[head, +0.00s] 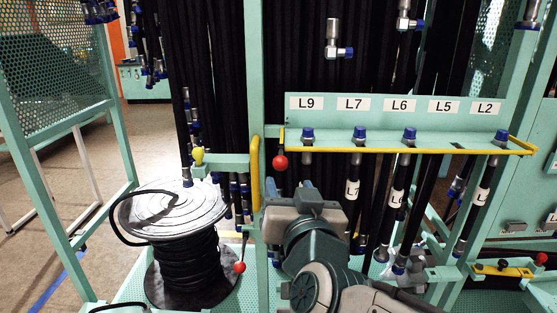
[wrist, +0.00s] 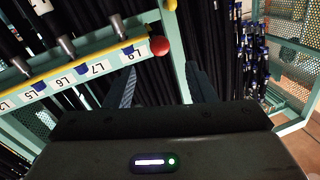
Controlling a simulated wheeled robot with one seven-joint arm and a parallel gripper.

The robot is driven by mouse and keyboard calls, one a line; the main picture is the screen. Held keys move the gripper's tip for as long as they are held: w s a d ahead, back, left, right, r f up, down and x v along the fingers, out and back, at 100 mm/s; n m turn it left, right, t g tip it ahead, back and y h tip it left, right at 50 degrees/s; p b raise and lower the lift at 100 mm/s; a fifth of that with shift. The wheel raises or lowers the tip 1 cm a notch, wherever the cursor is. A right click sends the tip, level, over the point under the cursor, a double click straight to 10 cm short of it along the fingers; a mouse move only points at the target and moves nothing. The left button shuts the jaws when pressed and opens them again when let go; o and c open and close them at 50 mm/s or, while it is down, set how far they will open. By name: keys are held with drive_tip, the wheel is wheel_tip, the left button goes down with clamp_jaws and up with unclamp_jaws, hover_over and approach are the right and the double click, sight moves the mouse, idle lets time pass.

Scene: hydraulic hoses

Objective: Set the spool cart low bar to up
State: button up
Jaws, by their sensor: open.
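A large spool (head: 182,255) of black hose stands at the lower left in the head view. Beside its right edge a red ball knob (head: 239,267) hangs low on a short rod. A green bar with a yellow ball end (head: 198,156) reaches over the spool's top. I cannot tell which of these is the low bar. Another red ball knob (head: 280,162) sits higher, at the left end of the labelled rack; a red knob also shows in the wrist view (wrist: 160,45), just beyond my fingertips. My gripper (wrist: 160,78) is open and empty, facing the hanging hoses.
The green rack (head: 395,112) with a yellow edge holds hoses labelled L9 to L2. A green upright post (head: 256,70) stands between spool and rack. Black hoses hang densely behind. A mesh frame (head: 50,60) stands left, with bare floor beyond it.

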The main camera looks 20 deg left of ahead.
sight(279, 159)
drive_tip(key=x, duration=1.2)
drive_tip(key=shift+f+p, duration=0.1)
drive_tip(key=shift+p, duration=0.2)
clamp_jaws()
